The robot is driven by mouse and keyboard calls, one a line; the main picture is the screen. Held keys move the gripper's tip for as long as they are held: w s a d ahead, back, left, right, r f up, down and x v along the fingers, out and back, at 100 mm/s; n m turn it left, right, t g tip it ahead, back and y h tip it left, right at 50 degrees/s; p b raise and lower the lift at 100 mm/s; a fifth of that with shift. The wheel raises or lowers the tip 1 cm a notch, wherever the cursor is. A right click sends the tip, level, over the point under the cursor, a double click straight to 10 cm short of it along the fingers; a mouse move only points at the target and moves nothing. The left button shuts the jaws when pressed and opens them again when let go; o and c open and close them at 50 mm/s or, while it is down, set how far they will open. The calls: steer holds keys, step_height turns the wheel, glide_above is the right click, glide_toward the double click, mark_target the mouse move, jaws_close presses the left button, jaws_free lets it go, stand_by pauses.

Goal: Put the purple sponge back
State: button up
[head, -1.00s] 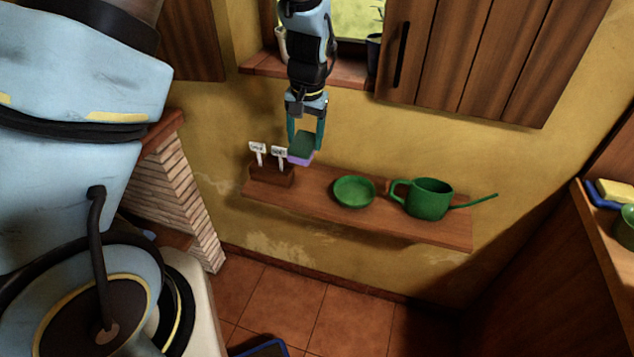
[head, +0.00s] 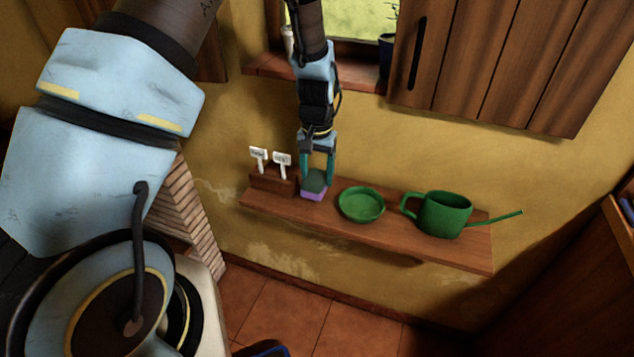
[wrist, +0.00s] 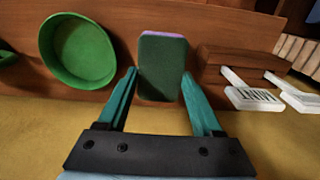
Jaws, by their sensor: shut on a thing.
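The purple sponge (head: 313,194) has a dark green top and a purple lower layer. It is at the wooden wall shelf (head: 415,242), between the small brown planter box with white labels (head: 272,182) and the green bowl (head: 361,205). My gripper (head: 317,180) points down and is shut on the sponge, with one teal finger on each side. In the wrist view the sponge (wrist: 163,70) sits between the fingertips (wrist: 160,82), its dark green face toward the camera. I cannot tell whether its underside touches the shelf.
A green watering can (head: 444,214) stands right of the bowl, its spout past the shelf's end. A wooden cabinet (head: 490,60) hangs above right. A window sill (head: 330,78) is behind my arm. Planter and bowl are close on either side.

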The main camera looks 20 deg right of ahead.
mark_target(317, 178)
step_height(317, 178, down, 4)
steer(key=shift+r+p, duration=0.25)
steer(key=shift+p, duration=0.1)
steer(key=o, duration=1.3)
